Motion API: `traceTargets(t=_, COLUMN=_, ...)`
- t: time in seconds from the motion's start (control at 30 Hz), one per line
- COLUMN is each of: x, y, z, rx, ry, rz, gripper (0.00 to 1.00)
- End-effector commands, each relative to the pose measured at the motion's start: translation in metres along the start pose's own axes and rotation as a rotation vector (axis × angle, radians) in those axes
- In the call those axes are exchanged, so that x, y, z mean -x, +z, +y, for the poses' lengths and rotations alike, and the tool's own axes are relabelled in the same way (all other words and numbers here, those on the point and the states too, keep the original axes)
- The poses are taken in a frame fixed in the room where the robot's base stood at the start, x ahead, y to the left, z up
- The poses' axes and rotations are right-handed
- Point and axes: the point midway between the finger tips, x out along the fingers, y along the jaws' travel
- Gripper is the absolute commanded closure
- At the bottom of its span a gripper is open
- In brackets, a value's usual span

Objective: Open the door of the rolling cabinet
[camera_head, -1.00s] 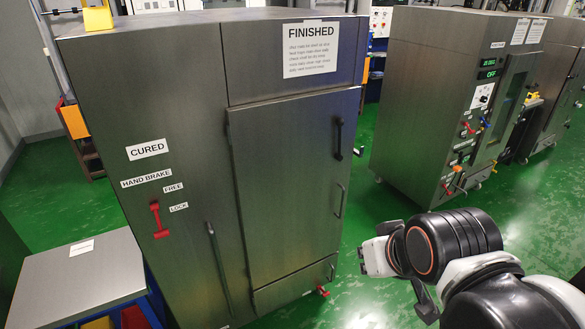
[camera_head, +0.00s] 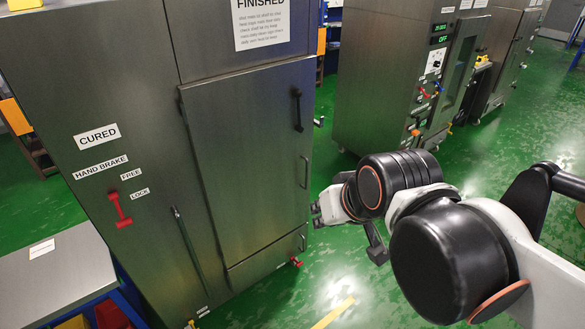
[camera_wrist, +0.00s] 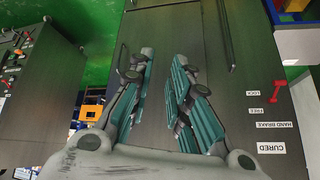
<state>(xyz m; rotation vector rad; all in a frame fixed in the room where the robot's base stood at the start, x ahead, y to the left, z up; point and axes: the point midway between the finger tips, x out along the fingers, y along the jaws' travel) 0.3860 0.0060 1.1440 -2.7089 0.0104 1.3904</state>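The rolling cabinet (camera_head: 95,75) is a tall grey metal unit at left in the head view, with a FINISHED sign. Its large front door (camera_head: 245,150) is shut, with a black handle (camera_head: 298,110) high on the right edge and a grey bar handle (camera_head: 305,171) lower down. My gripper (camera_head: 316,213) is low, just right of the cabinet's lower right edge in the picture. In the wrist view my gripper (camera_wrist: 162,75) has its teal-padded fingers apart with nothing between them. The dark cabinet front (camera_wrist: 165,28) lies behind them, appearing upside down.
A red hand-brake lever (camera_head: 119,209) is on the cabinet's left panel, beside a long vertical rod (camera_head: 188,250). A small table (camera_head: 60,275) stands at lower left. Another machine (camera_head: 385,75) with a control panel stands behind at right. Green floor is open between them.

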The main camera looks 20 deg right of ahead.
Motion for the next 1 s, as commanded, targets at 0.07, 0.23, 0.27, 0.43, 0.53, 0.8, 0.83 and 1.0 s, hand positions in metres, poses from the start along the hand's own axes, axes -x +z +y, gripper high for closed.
traceTargets(t=0.07, x=-0.009, y=-0.02, z=-0.005, rx=-0.072, ry=-0.029, rz=0.001, gripper=0.82)
traceTargets(t=0.23, x=-0.032, y=-0.063, z=-0.016, rx=-0.251, ry=-0.105, rz=-0.001, gripper=0.82)
traceTargets(t=0.27, x=-0.037, y=-0.07, z=-0.018, rx=-0.281, ry=-0.117, rz=-0.002, gripper=0.82)
traceTargets(t=0.43, x=-0.068, y=-0.111, z=-0.024, rx=-0.458, ry=-0.194, rz=-0.008, gripper=0.82)
traceTargets(t=0.53, x=-0.089, y=-0.133, z=-0.025, rx=-0.572, ry=-0.239, rz=-0.016, gripper=0.82)
traceTargets(t=0.8, x=-0.158, y=-0.179, z=-0.007, rx=-0.963, ry=-0.369, rz=-0.074, gripper=0.82)
traceTargets(t=0.83, x=-0.166, y=-0.184, z=-0.003, rx=-1.006, ry=-0.384, rz=-0.081, gripper=0.82)
traceTargets(t=1.0, x=-0.212, y=-0.207, z=0.017, rx=-1.244, ry=-0.474, rz=-0.128, gripper=0.82)
